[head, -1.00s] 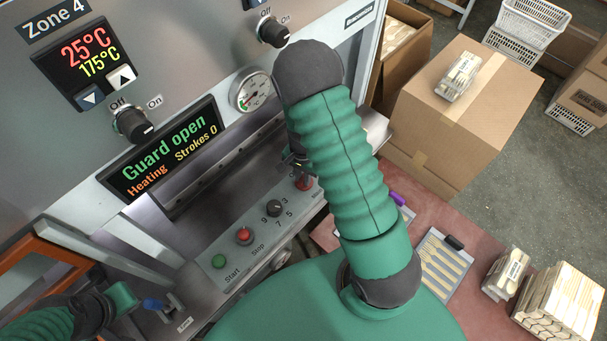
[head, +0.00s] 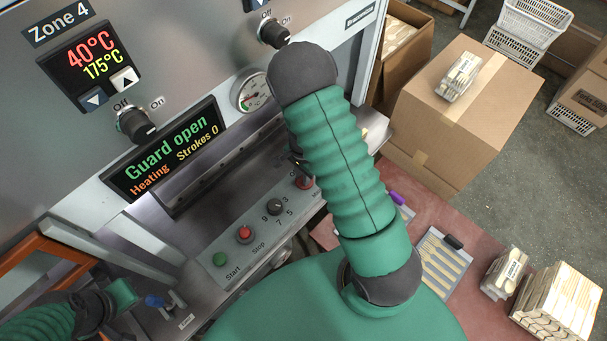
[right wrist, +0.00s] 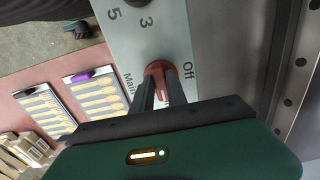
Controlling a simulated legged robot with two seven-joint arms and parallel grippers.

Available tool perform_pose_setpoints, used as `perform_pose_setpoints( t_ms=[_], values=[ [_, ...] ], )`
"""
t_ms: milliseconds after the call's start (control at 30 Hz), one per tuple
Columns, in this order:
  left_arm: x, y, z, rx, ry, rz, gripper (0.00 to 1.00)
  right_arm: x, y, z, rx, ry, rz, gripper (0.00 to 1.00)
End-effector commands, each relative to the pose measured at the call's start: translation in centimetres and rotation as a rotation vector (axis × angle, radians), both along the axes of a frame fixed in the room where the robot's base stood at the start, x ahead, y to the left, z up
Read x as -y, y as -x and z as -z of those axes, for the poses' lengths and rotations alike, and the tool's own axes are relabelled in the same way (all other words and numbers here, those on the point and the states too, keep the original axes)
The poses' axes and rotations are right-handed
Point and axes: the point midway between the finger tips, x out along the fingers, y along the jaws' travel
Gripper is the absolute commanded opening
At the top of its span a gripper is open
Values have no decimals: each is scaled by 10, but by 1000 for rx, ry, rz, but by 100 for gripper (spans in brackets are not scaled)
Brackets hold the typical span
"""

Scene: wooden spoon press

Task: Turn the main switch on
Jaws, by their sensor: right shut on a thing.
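The red main switch (right wrist: 158,70) sits on the grey control panel (right wrist: 153,30), with the words "Off" and "Main" beside it in the right wrist view. My right gripper (right wrist: 160,86) is shut on its red handle. In the head view the red switch (head: 304,182) shows just left of my right arm, which hides most of my right gripper (head: 297,163). My left arm's end (head: 122,296) is at the lower left, and its fingers cannot be made out clearly.
The panel also holds a green Start button (head: 220,259), a red Stop button (head: 244,234) and a black selector (head: 274,207). A display (head: 163,150) reads "Guard open" and "Heating". Cartons (head: 462,110) and spoon packs (head: 505,274) lie to the right.

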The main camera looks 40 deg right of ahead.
Motion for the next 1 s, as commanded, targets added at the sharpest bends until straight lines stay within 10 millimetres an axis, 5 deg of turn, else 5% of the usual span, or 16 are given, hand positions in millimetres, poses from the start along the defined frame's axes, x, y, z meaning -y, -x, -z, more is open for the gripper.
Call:
perform_pose_setpoints(
  t_ms=[200,567,1000],
  values=[
    [0,0,1,0,0,0,0,-3,2,2,-5,-7,-1,40],
    [0,0,1,0,0,0,0,-1,0,-7,1,-2,-3,40],
    [0,0,2,0,0,0,0,-2,-2,-123,4,-3,-3,40]
  ],
)
